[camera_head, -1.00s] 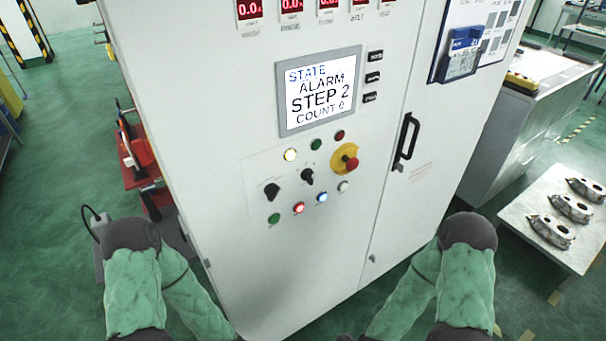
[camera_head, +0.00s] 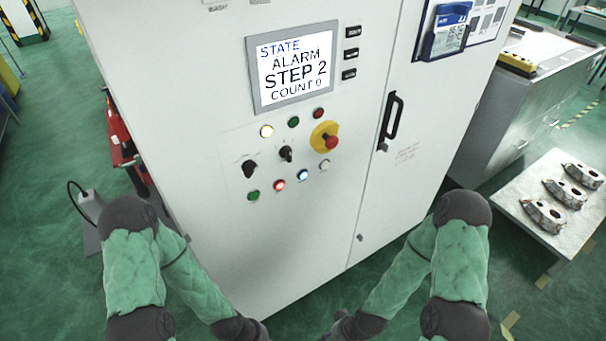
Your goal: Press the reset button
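The control panel is on the front of a white cabinet (camera_head: 270,235). A screen (camera_head: 293,68) reads STATE ALARM STEP 2 COUNT 0. Below it are a lit yellowish button, dark green and dark red buttons, two black rotary switches and a red emergency stop (camera_head: 331,142) on a yellow base. The bottom row has a green button (camera_head: 253,196), a lit red one (camera_head: 279,185), a lit blue one (camera_head: 302,175) and a white one (camera_head: 324,165). Labels are too small to read, so I cannot tell which is reset. My arms end low, below the panel; neither gripper shows clearly.
A black door handle (camera_head: 391,118) sticks out right of the panel. A blue holder (camera_head: 447,30) hangs at upper right. A pale table (camera_head: 540,225) with metal castings stands at right, beside a grey cabinet (camera_head: 505,110). The space before the buttons is clear.

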